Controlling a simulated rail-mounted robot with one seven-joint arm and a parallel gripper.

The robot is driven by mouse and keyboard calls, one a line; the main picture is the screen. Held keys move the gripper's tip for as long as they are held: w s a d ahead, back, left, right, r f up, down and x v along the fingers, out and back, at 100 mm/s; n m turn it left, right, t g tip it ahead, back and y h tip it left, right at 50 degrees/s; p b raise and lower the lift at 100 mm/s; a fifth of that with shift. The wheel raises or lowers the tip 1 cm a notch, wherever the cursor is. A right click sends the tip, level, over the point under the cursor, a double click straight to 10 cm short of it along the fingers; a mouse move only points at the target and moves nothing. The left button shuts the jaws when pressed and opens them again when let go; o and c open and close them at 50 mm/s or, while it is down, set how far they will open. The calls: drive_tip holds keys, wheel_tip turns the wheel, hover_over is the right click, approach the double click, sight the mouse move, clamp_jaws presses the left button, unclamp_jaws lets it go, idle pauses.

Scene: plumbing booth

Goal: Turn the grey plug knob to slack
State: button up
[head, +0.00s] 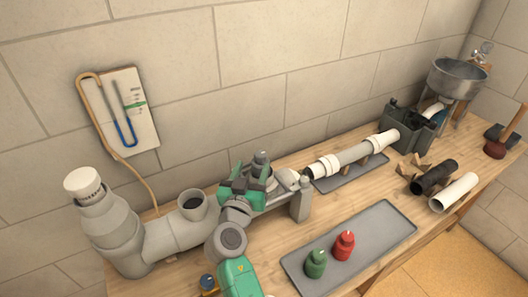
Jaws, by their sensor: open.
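I cannot pick out the grey plug knob with certainty. A light pipe assembly (352,156) with white couplings lies at the back of the bench, its dark near end close to my gripper (303,188). My gripper is at the end of my arm, near the middle of the bench, and it is open. My arm covers part of the bench there. At the left stands a large grey pipe fitting (118,228) with a ribbed white cap (82,180) on top and an open upright branch (192,204).
A grey tray (383,228) holds a green bottle (316,263) and a red bottle (344,245). A gauge board (132,112) with a tan hose hangs on the wall.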

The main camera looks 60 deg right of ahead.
sight(259, 161)
drive_tip(key=shift+m+g, duration=0.4)
drive_tip(key=shift+m, duration=0.3)
drive_tip(key=d, duration=0.2)
drive_tip(key=d+b, duration=0.1)
drive_tip(key=d, duration=0.4)
drive_tip(key=shift+w+f, duration=0.4)
